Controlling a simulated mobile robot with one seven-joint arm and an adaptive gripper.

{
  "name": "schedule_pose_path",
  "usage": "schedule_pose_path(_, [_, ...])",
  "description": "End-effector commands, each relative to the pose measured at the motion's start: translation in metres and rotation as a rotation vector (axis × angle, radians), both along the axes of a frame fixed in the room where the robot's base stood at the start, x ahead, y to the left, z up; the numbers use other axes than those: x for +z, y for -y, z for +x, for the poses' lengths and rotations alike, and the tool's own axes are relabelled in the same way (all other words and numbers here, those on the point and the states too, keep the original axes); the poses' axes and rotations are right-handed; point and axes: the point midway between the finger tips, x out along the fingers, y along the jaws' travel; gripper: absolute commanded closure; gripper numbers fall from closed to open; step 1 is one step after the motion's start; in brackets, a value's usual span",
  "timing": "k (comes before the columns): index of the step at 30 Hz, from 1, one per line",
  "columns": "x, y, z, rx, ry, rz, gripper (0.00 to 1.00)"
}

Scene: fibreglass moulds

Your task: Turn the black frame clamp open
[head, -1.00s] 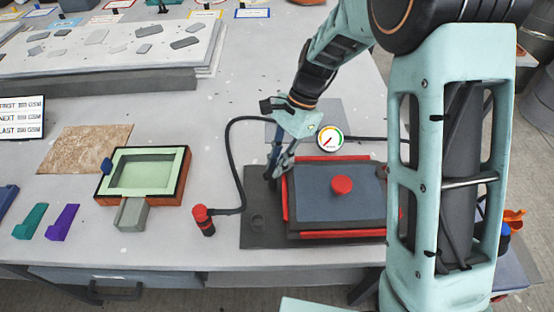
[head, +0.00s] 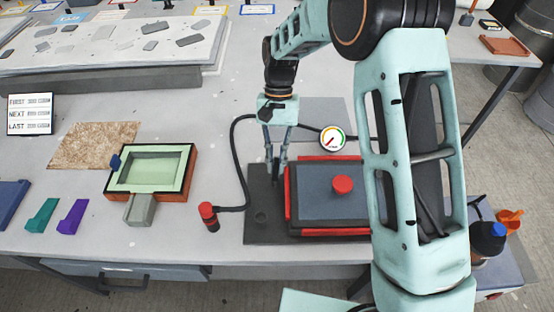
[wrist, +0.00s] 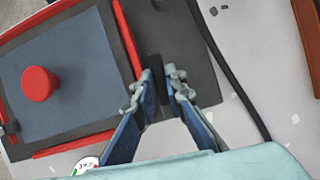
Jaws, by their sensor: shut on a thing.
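The black frame clamp (head: 276,173) is a dark narrow bar standing at the left side of the red-edged frame (head: 288,210). My gripper (head: 276,156) comes down on it from above, and its fingers are closed on the clamp. In the wrist view, the dark clamp (wrist: 155,68) shows between the two fingertips, right beside the red edge strip (wrist: 130,40). My gripper (wrist: 160,88) hides part of the clamp, so its exact angle is hard to tell. The frame's grey-blue plate (head: 315,200) carries a red knob (head: 343,184).
A black hose (head: 241,150) curves left of the dark base plate (head: 262,230) to a red-capped fitting (head: 208,214). A round gauge (head: 333,138) stands behind the frame. A green-lined mould (head: 150,168) sits farther left. My arm covers the frame's right side.

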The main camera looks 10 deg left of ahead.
Motion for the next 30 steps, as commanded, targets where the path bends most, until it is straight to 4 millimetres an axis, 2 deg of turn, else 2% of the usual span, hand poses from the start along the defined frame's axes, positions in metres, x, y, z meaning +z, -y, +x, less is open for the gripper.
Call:
schedule_pose_path(9, [0.0007,-0.0018,0.0004,0.094,0.003,0.001,1.00])
schedule_pose_path(23, [0.0007,-0.0020,0.0003,0.105,0.003,0.002,1.00])
schedule_pose_path(24, [0.0007,-0.0020,0.0003,0.105,0.003,0.002,0.86])
schedule_pose_path(28, [0.0006,-0.0018,0.0002,0.105,0.002,0.001,0.72])
schedule_pose_path(30, [0.0004,-0.0017,0.0001,0.105,0.002,0.001,0.71])
